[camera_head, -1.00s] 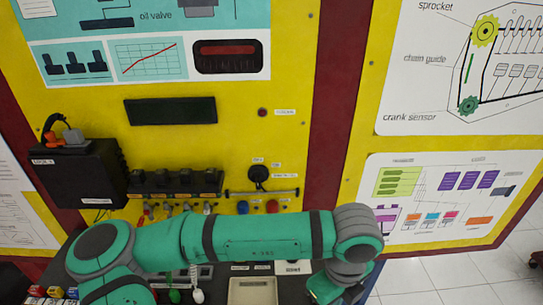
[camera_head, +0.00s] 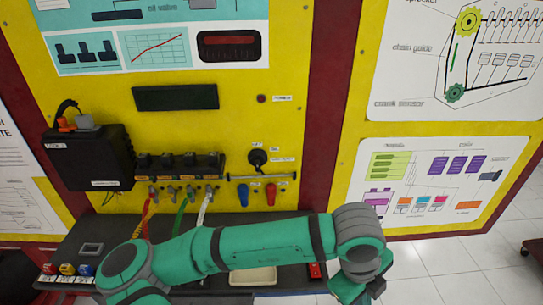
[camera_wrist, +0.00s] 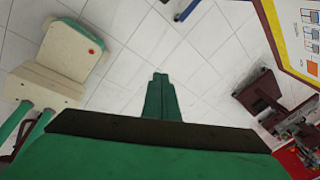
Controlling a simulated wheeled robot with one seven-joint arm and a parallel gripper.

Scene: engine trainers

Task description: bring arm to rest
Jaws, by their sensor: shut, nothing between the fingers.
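My gripper shows in the wrist view (camera_wrist: 158,92), its green fingers closed together with nothing between them. Behind the fingers is only the white tiled floor. In the head view my green arm runs across the lower part of the picture, in front of the shelf of the yellow trainer panel (camera_head: 120,20). It bends downward at the right, past the panel's shelf. The gripper's fingers are not clearly visible in the head view.
The panel's shelf (camera_head: 75,240) carries colored buttons at left and a pale tray (camera_head: 253,276), partly hidden by my arm. Colored cables hang from a connector row (camera_head: 178,165). The wrist view shows a cream chair (camera_wrist: 60,60) at left and a dark red object (camera_wrist: 262,92) at right.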

